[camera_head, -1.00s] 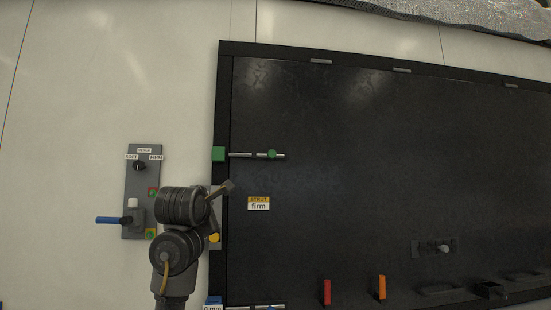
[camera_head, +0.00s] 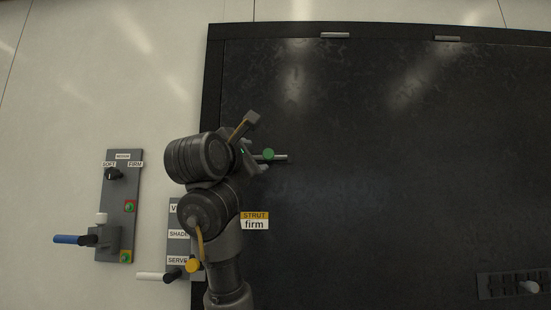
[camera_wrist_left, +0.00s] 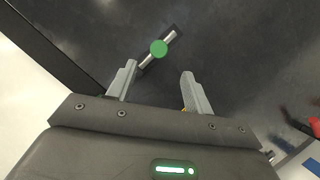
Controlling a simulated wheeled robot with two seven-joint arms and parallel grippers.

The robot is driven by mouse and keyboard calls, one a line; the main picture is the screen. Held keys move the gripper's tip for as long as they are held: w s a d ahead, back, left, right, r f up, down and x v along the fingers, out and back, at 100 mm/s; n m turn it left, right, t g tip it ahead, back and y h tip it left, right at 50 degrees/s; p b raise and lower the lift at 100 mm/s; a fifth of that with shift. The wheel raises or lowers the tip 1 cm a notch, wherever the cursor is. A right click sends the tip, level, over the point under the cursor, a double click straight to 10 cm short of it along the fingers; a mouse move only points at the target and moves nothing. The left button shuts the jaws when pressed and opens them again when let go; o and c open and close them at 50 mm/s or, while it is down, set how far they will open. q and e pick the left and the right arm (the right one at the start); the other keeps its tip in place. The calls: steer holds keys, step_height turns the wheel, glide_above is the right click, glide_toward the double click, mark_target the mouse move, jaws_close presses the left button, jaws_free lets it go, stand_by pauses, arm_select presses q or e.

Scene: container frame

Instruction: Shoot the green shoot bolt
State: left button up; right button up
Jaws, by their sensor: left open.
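The green shoot bolt shows as a round green knob (camera_head: 268,154) on a silver rod at the left side of the dark panel. In the left wrist view the green knob (camera_wrist_left: 159,48) sits on its rod just beyond the fingertips, between their lines. My left gripper (camera_head: 258,146) is open and empty, close to the left of the knob and apart from it. Its two fingers (camera_wrist_left: 157,80) are spread in the left wrist view. The green block at the frame edge is hidden behind my left arm in the head view. My right gripper is not in view.
A grey switch plate (camera_head: 121,205) with a blue-handled lever (camera_head: 70,239) is on the white wall at left. A second plate (camera_head: 178,222) with a white lever stands beside my arm.

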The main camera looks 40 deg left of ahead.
mark_target(266, 155)
arm_select(q)
steer(key=p+x, duration=0.6)
steer(key=x, duration=0.3)
steer(key=shift+w+r, duration=0.1)
steer(key=shift+r, duration=0.1)
steer(key=shift+w+a, duration=0.1)
steer(key=shift+a, duration=0.05)
steer(key=shift+w+p, duration=0.15)
steer(key=shift+p, duration=0.15)
steer(key=shift+w, duration=0.2)
steer(key=shift+s+a, duration=0.1)
jaws_close()
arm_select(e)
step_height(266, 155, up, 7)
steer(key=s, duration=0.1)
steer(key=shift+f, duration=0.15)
